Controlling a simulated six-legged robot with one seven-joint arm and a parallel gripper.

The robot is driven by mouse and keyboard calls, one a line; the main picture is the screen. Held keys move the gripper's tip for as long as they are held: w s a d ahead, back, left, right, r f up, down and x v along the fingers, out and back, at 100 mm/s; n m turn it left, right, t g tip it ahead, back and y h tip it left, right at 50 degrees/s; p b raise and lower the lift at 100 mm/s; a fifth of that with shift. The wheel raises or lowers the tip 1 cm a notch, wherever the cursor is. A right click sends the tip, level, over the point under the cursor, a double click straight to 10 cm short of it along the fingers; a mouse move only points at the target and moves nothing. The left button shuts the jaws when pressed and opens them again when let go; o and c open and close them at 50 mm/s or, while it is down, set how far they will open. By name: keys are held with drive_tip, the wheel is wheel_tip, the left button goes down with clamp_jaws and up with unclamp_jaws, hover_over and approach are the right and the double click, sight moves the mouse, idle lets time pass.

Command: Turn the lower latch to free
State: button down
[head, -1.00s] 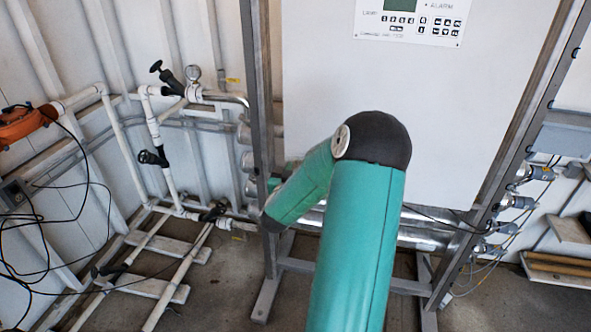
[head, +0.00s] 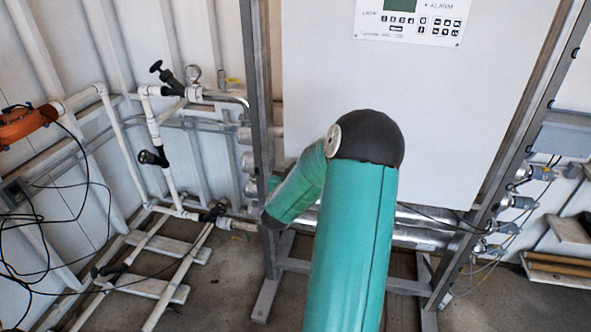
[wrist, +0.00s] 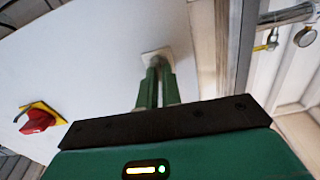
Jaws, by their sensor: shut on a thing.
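In the wrist view my gripper (wrist: 159,72) has its two green fingers close together, shut on the latch (wrist: 156,54) at the edge of the white cabinet door. Only a small pale square plate of the latch shows around the fingertips; the part between the fingers is hidden, so its angle cannot be told. In the head view the white cabinet (head: 385,95) stands in front of me. My green arm covers the middle there, and my gripper and the latch are hidden.
A red rotary switch on a yellow plate (wrist: 38,118) sits on the cabinet face in the wrist view. The grey frame post (head: 260,120) is close beside the arm. White pipes with black valves (head: 152,157) stand to the left. A control panel (head: 410,20) is high up.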

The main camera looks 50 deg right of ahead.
drive_tip(key=shift+s+f+m, duration=0.1)
drive_tip(key=shift+f+m, duration=0.05)
drive_tip(key=shift+m, duration=4.15)
drive_tip(key=shift+s+f+m, duration=0.1)
drive_tip(key=shift+m, duration=4.2)
drive_tip(key=c, duration=1.6)
unclamp_jaws()
